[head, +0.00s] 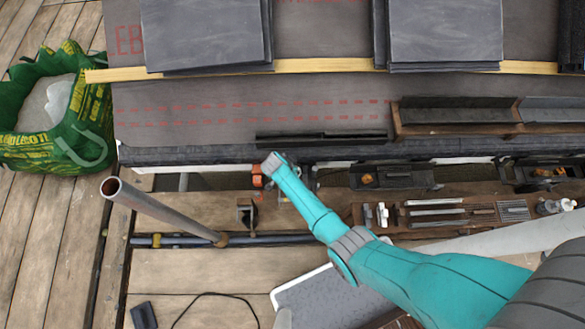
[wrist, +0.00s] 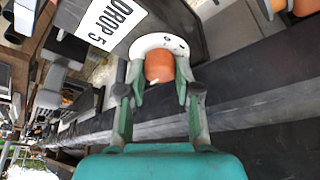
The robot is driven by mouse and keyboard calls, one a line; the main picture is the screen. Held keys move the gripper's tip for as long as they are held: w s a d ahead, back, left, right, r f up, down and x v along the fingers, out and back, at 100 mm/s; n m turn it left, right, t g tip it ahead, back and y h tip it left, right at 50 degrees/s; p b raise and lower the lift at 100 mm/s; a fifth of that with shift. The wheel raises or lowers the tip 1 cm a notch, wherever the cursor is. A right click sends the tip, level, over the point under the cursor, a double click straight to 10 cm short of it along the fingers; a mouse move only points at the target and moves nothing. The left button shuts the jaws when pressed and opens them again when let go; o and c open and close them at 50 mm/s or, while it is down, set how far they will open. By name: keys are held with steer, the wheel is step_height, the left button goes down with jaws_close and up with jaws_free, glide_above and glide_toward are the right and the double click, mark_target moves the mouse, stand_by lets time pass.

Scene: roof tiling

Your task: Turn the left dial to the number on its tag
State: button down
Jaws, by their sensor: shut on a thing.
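In the wrist view an orange knob (wrist: 159,67) sits in a white round dial plate (wrist: 150,42) with small dark marks. My gripper (wrist: 157,88) has its two fingers closed on either side of the knob. A small white pointer mark shows on the knob's near edge; the number it faces cannot be read. A white tag (wrist: 108,20) reading "DROP 5" is beside the dial. In the head view my gripper (head: 272,163) is by the gutter edge, and orange parts (head: 257,182) show just left of it. The dial face is hidden there.
A second orange knob (wrist: 305,7) is cut off at the wrist view's top right. Slate stacks (head: 205,35) lie on the roof. A tray of tools (head: 440,213), a metal pole (head: 160,208) and a green bag (head: 55,110) stand around.

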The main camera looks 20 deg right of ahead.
steer(key=shift+s+f, duration=0.1)
steer(key=c, duration=0.8)
jaws_free()
steer(key=v, duration=1.2)
